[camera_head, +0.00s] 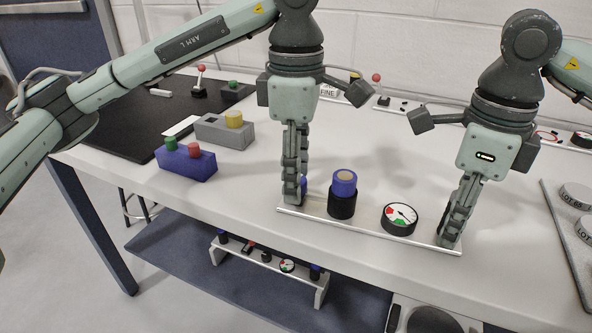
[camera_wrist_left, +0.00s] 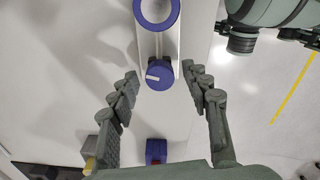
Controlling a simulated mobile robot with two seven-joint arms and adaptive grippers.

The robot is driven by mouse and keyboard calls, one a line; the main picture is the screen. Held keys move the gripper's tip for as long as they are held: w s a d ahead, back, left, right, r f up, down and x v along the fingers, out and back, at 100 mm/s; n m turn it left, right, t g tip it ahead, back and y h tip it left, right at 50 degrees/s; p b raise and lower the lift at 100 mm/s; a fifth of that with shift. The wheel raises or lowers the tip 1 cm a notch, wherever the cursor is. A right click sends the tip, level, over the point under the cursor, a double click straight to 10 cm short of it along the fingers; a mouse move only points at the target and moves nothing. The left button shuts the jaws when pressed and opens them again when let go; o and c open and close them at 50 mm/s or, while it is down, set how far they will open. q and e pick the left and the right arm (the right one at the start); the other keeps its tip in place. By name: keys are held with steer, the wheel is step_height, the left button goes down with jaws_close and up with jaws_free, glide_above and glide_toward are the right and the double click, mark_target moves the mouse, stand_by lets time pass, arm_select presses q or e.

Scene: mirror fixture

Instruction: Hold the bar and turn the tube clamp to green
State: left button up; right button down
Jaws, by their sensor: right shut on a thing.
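A pale bar (camera_head: 365,230) lies along the table's front edge. It carries a blue-topped black cylinder (camera_head: 342,196) and a round gauge (camera_head: 400,217) with red and green sectors; its needle's exact reading is too small to tell. At the bar's left end is a small blue knob (camera_wrist_left: 160,77) with a white mark, probably the tube clamp; my left fingers mostly hide it in the head view. My left gripper (camera_wrist_left: 160,71) is open, pointing down, its fingertips on either side of the knob and apart from it. My right gripper (camera_head: 449,240) is shut on the bar's right end.
A blue block (camera_head: 187,163) with green and red buttons and a grey box (camera_head: 225,131) stand left. A grey tray (camera_head: 572,230) with round lot pieces lies at right. Below the table, a white stand (camera_head: 268,266) holds a similar row of parts.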

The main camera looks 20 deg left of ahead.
arm_select(q)
step_height(320, 180, up, 12)
stand_by(0.7)
stand_by(0.9)
steer(key=s+a+f+n+t+h, duration=0.2)
steer(key=a+n+h, duration=0.2)
steer(key=a, duration=0.1)
steer(key=x, duration=1.1)
steer(key=shift+s+d, duration=0.1)
steer(key=shift+d, duration=0.25)
steer(key=shift+r, duration=0.1)
steer(key=shift+c, duration=0.2)
